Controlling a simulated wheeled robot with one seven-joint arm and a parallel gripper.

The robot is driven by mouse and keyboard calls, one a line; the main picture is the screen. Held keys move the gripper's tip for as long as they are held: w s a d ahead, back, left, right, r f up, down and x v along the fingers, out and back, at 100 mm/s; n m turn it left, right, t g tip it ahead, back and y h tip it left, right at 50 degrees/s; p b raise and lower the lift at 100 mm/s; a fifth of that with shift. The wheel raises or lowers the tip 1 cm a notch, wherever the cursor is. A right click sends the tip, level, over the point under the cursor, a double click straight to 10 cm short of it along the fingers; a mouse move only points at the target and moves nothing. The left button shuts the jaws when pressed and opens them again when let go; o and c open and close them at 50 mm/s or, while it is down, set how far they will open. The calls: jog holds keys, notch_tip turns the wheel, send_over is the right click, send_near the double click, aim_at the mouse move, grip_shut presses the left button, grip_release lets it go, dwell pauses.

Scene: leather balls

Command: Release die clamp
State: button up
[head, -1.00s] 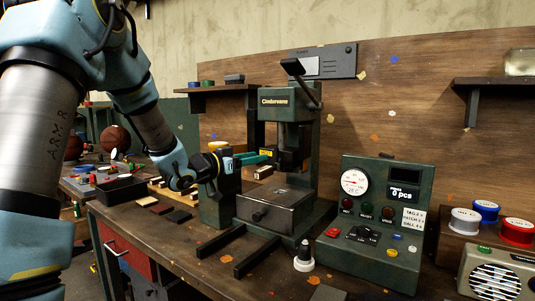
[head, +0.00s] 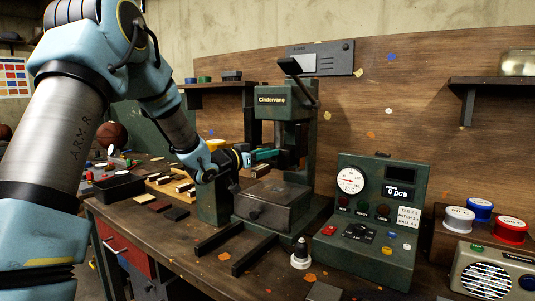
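A green press (head: 272,100) marked "Cindervane" stands on the bench, with a black lever at its top and a grey block-like base (head: 270,203). My gripper (head: 264,154) is at the left side of the press, just above the base and beside the dark press head (head: 286,152). A teal piece shows at the end of my wrist and reaches to the press head. I cannot tell whether it touches. The die clamp cannot be clearly made out. The fingertips are too small and partly hidden to show whether they are open or shut.
A green control box (head: 372,215) with a gauge and a "0 pcs" display stands right of the press. A black tray (head: 118,187) lies left.

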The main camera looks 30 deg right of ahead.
grip_shut()
jog(key=shift+b, duration=0.3)
jog(key=m+b, duration=0.2)
jog(key=s+m+y+b, duration=0.1)
jog(key=m+b, duration=0.2)
jog(key=d+f+m+b, duration=0.1)
jog(key=m+b, duration=0.1)
jog(key=b, duration=0.1)
jog(key=shift+s+m+y, duration=0.3)
jog(key=shift+s, duration=0.1)
jog(key=m+b, duration=0.1)
jog(key=b, duration=0.1)
jog(key=m+b, duration=0.2)
jog(key=f+m+t+y+b, duration=0.1)
jog(key=b, duration=0.1)
jog(key=shift+s+d+m, duration=0.25)
jog(key=shift+s+m, duration=0.05)
jog(key=shift+s, duration=0.1)
jog(key=m+b, duration=0.1)
jog(key=b, duration=0.1)
jog(key=m+t+b, duration=0.1)
jog(key=m+b, duration=0.1)
jog(key=shift+s+f+y+b, duration=0.15)
jog(key=shift+f+y+b, duration=0.15)
jog(key=shift+y, duration=0.1)
jog(key=shift+m, duration=0.4)
